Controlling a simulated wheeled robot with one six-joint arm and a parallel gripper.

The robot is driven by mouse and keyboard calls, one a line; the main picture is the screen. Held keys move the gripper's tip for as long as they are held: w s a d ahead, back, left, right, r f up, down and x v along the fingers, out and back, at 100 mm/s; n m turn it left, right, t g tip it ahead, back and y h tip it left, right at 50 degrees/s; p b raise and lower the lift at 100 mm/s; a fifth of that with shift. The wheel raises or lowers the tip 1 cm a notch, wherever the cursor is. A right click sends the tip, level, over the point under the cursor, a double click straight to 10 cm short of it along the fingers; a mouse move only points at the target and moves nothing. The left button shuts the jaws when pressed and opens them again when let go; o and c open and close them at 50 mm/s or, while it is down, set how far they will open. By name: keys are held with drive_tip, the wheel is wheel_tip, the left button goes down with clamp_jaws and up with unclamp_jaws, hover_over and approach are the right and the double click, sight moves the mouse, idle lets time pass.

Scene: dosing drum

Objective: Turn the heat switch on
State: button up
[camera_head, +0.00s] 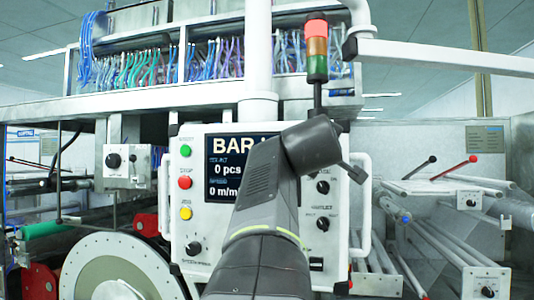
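A white control panel (223,265) with a dark display (226,183) faces me. On its right side are an upper black rotary knob (323,187), a lower black rotary knob (323,223) and a dark switch (316,263) below them. The labels are too small to read, so I cannot tell which of these is the heat switch or how it is set. My grey arm rises in front of the panel and covers part of the display and the panel's middle. I cannot make out my gripper's fingers in this view.
Green (185,151), red (185,183) and yellow (186,213) buttons run down the panel's left side above a black knob (194,249). A white handle (361,205) edges the right side. A signal tower (317,48) stands above, and a large disc (105,268) sits lower left.

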idle(0.4)
drive_tip(key=o, duration=1)
drive_tip(key=shift+c, duration=0.2)
